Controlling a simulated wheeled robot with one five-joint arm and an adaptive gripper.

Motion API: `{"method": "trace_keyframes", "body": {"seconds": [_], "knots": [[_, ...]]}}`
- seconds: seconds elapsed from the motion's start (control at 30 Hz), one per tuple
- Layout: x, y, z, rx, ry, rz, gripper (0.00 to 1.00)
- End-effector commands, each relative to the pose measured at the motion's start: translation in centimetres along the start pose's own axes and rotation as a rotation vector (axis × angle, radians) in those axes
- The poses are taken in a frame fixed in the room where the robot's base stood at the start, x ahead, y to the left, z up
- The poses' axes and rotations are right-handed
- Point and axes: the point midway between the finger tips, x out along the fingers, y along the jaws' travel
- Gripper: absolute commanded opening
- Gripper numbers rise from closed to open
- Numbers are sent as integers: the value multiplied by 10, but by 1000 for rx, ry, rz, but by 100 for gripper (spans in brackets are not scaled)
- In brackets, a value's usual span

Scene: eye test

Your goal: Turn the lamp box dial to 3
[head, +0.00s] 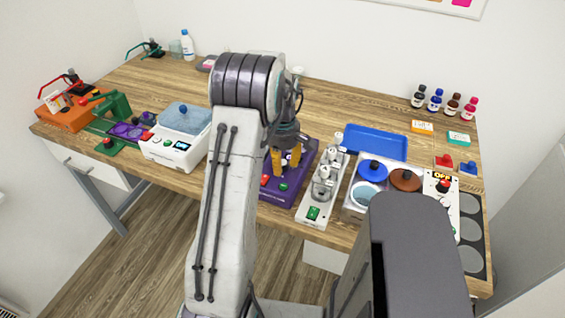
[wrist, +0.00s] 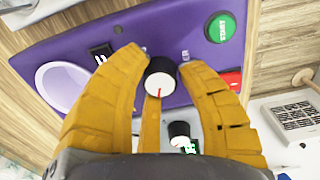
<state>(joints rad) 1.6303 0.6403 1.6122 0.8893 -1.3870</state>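My gripper (wrist: 160,68) is over a purple box (head: 298,188), its yellow fingers on both sides of a dial (wrist: 160,78) and seemingly touching it. The dial is black with a white face and a red pointer line, which points down in the wrist view. Its lettering is partly hidden by a finger, and I cannot read any numbers. The box has a green START button (wrist: 220,28), a red switch (wrist: 233,79), a small black part (wrist: 102,52) and a round white opening (wrist: 72,88). I see no label that names it the lamp box.
Farther right are a blue tray (head: 376,142) and a white panel reading OFF (head: 441,200).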

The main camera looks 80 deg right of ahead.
Motion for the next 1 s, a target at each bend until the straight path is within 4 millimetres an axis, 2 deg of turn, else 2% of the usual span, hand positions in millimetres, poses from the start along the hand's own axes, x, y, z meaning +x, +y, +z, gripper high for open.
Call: {"method": "trace_keyframes", "body": {"seconds": [0.03, 0.37, 0.67, 1.0], "knots": [[0, 0, 0, 0, 0, 0, 28], [0, 0, 0, 0, 0, 0, 0], [1, 0, 0, 35, 0, -1, 0], [2, 0, 0, 267, 0, -1, 0]]}}
